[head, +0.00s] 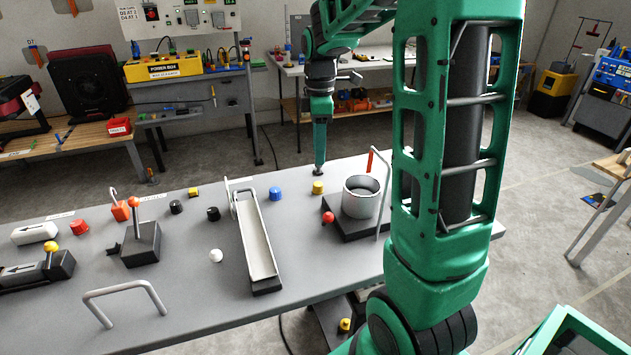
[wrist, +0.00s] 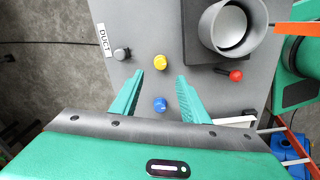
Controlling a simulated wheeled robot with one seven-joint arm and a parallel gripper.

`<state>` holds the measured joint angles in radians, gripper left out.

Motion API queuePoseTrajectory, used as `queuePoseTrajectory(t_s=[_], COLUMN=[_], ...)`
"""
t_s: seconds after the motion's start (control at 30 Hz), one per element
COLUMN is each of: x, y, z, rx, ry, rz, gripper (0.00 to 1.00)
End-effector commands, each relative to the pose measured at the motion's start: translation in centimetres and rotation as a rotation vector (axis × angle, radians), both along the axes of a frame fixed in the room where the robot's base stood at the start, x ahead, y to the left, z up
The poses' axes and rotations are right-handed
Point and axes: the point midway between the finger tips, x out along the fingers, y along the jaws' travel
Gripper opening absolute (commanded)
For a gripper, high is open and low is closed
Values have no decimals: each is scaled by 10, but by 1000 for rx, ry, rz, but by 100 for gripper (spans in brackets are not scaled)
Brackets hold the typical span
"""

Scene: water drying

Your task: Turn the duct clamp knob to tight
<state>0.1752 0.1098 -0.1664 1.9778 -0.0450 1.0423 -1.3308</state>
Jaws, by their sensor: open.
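The duct clamp appears to be the grey round collar (head: 361,197) on a dark base, with a red ball knob (head: 327,217) at its front left. In the wrist view the collar (wrist: 228,27) is at the upper right and the red ball knob (wrist: 236,75) sits below it on a short stem. A "DUCT" label (wrist: 104,40) lies at the upper left. My gripper (wrist: 160,75) is open and empty above the bench, left of the red knob. A yellow knob (wrist: 160,62) and a blue knob (wrist: 160,104) show between or near its fingers.
In the head view, a white channel (head: 257,236) and a metal handle (head: 125,297) are on the bench (head: 200,280). An upright bar with a red handle (head: 370,160) stands by the collar.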

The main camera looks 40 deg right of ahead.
Motion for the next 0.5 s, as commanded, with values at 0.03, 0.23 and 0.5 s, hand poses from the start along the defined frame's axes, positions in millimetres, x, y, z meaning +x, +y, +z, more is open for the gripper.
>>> queuePoseTrajectory(t_s=[0.03,0.23,0.5], x=[1,-1,-1], y=[0,0,0], z=[-4,-32,-79], rx=[1,1,1], ry=[1,4,4], rz=[4,2,0], gripper=[41,41,41])
